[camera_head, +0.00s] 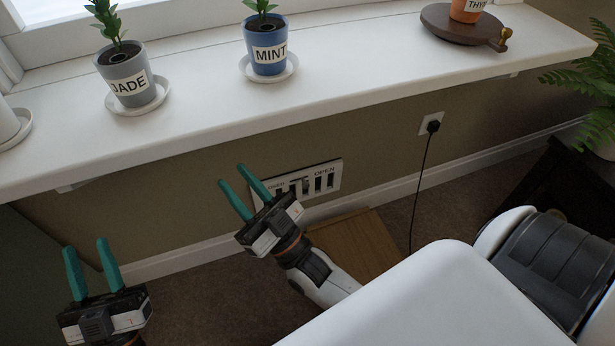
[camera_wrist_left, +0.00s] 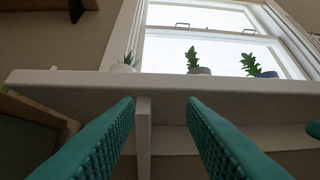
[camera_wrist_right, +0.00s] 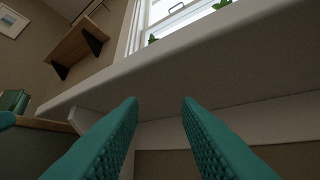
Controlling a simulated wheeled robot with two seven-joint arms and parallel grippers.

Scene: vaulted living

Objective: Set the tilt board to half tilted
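A white wall panel (camera_head: 334,165) below the window sill has several dark upright slots, with "OPEN" printed at its upper right. My left gripper (camera_head: 88,247) is open and empty, at the lower left, apart from the panel. Neither wrist view shows the panel.
The white sill (camera_head: 300,98) overhangs the panel. It carries a JADE pot (camera_head: 126,76), a MINT pot (camera_head: 266,48) and a THYME pot (camera_head: 467,9) on a round brown board (camera_head: 440,24). A plugged cord (camera_head: 424,170) hangs right of the panel. A wooden piece (camera_head: 355,240) stands below.

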